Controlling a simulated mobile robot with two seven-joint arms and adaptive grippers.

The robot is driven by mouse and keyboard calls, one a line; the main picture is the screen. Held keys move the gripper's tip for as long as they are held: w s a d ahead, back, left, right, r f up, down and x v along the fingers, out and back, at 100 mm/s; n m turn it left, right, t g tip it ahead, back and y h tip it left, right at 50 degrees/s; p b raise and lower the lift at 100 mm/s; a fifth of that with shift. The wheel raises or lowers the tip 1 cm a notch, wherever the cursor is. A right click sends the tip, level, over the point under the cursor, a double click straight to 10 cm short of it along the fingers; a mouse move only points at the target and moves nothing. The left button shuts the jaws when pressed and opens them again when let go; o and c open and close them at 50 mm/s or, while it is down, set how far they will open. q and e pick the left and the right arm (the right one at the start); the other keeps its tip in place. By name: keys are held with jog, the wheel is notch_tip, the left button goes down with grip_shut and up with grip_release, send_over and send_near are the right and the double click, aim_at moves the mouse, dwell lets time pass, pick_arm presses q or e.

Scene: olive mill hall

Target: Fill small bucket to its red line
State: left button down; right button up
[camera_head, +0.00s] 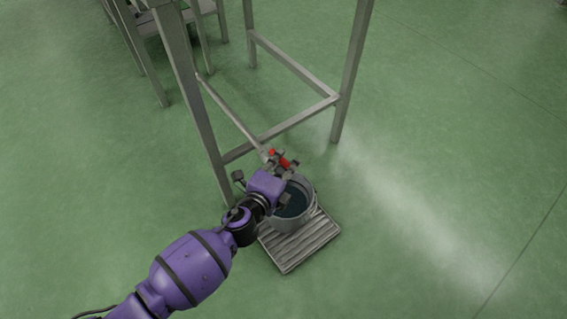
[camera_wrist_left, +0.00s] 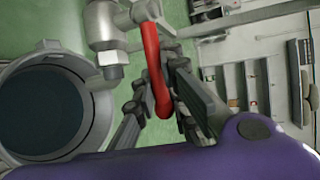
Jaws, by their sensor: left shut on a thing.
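The small grey bucket (camera_head: 289,226) stands on a slatted pallet (camera_head: 302,246) on the floor, under a metal tap with a red lever (camera_head: 284,162). Dark liquid shows inside the bucket. Its round rim also shows at the left of the left wrist view (camera_wrist_left: 101,115). I cannot make out a red line. My left gripper (camera_head: 279,168) is at the tap above the bucket. In the left wrist view its fingers (camera_wrist_left: 160,100) are closed around the red lever (camera_wrist_left: 152,55), beside the tap body (camera_wrist_left: 106,25). No stream of liquid can be made out. My right gripper is not in view.
A grey metal frame (camera_head: 350,75) with tall legs stands just behind the tap and bucket. More grey legged furniture (camera_head: 150,25) stands at the top left. The green floor (camera_head: 450,150) to the right is clear.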

aim_at(287, 166)
pick_arm(q)
jog(key=shift+w+d+n+t+y, duration=0.3)
jog(key=shift+d+n+y, duration=0.15)
jog(key=shift+n+y, duration=0.3)
jog(key=shift+w+d+n+y+b, duration=0.1)
jog(key=shift+w+n+y+b, duration=0.15)
jog(key=shift+n+y+b, duration=0.35)
jog(key=c, duration=1.8)
grip_release()
jog(key=shift+v, duration=3.75)
jog(key=shift+s+d+f, duration=0.1)
jog(key=shift+f, duration=0.05)
